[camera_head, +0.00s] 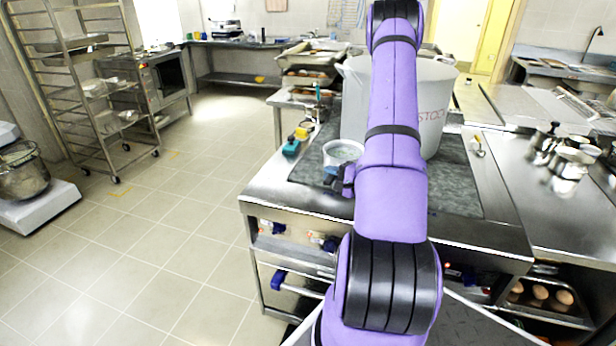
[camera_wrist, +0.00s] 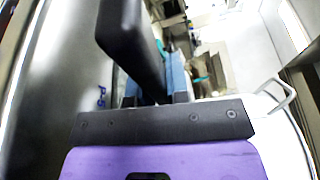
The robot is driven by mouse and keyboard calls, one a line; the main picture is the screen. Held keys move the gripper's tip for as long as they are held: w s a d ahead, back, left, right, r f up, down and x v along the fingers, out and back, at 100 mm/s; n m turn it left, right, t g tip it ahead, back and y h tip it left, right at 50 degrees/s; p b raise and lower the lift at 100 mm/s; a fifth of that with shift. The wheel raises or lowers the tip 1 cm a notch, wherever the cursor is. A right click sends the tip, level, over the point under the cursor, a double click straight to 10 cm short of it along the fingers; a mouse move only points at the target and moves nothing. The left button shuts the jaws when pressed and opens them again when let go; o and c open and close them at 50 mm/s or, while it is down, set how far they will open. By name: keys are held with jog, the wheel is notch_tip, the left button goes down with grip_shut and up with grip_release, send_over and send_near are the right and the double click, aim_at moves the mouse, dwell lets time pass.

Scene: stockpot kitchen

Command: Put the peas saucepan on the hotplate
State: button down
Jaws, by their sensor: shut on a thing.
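A small pale saucepan (camera_head: 342,151) with a light rim shows just left of my arm in the head view, beside the big white stockpot (camera_head: 355,100). Its contents are too small to make out. My gripper (camera_head: 345,181) is mostly hidden by my arm. In the wrist view its dark fingers (camera_wrist: 163,92) are shut around a blue part (camera_wrist: 177,76), which looks like the saucepan's handle. The dark speckled slab (camera_head: 455,190) lies under the stockpot; I cannot tell whether it is the hotplate. I cannot tell whether the saucepan touches the slab.
Blue (camera_head: 291,148) and yellow (camera_head: 301,133) items sit at the counter's left edge. Shiny metal pots (camera_head: 570,160) stand on the right counter. A rack trolley (camera_head: 90,90) and a mixer (camera_head: 25,175) stand at the left. The tiled floor between is clear.

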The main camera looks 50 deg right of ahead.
jog(key=shift+w+a+f, duration=0.35)
jog(key=shift+w+f, duration=0.35)
jog(key=shift+w, duration=0.9)
jog(key=shift+w+a+f, duration=0.35)
jog(key=shift+w+f, duration=0.4)
jog(key=shift+w, duration=0.8)
jog(key=shift+w+a+f, duration=0.35)
jog(key=shift+w+f, duration=0.35)
jog(key=shift+w, duration=0.9)
jog(key=c, duration=1.1)
grip_release()
jog(key=shift+f, duration=0.15)
